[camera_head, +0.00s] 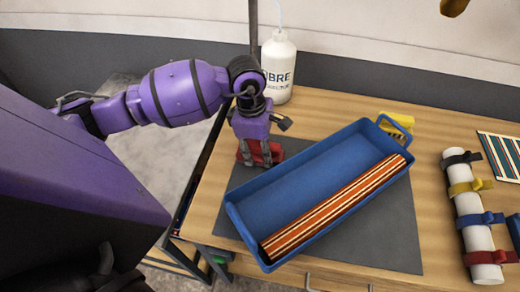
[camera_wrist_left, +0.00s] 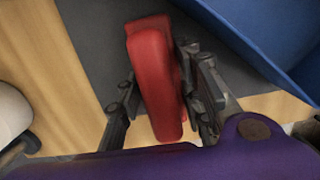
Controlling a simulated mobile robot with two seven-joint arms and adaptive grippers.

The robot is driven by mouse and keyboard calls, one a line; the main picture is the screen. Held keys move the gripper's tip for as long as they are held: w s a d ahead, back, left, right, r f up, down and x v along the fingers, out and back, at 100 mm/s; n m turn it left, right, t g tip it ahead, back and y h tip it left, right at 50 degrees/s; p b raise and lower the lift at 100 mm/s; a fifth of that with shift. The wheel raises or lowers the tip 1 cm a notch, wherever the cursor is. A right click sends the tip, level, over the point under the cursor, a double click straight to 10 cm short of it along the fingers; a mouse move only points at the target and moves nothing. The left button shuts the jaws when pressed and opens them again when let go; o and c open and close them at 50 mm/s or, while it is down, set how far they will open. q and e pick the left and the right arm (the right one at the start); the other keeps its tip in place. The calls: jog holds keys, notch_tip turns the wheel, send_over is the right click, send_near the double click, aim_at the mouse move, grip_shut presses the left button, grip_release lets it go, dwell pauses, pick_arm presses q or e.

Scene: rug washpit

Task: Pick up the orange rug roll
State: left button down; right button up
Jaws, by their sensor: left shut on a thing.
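The orange rug roll (camera_head: 333,209), striped orange, cream and dark, lies lengthwise inside a blue tray (camera_head: 297,165), along its near right side. My left gripper (camera_head: 260,158) is to the left of the tray, apart from the rug roll. It is shut on a red object (camera_head: 272,150). In the left wrist view the red object (camera_wrist_left: 155,75) is a rounded, upright-looking block between the two fingers (camera_wrist_left: 162,105). What it is exactly I cannot tell. The tray's blue wall (camera_wrist_left: 262,35) shows at the upper right there.
A grey mat (camera_head: 375,235) lies under the tray on the wooden table (camera_head: 432,145). A white bottle (camera_head: 278,68) stands behind the gripper. A yellow object (camera_head: 396,130) is at the tray's far corner. A white roll with coloured straps (camera_head: 475,220) and a striped piece (camera_head: 503,155) lie at right.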

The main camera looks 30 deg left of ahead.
pick_arm(q)
jog(key=shift+f, duration=0.2)
jog(key=c, duration=1.2)
grip_release()
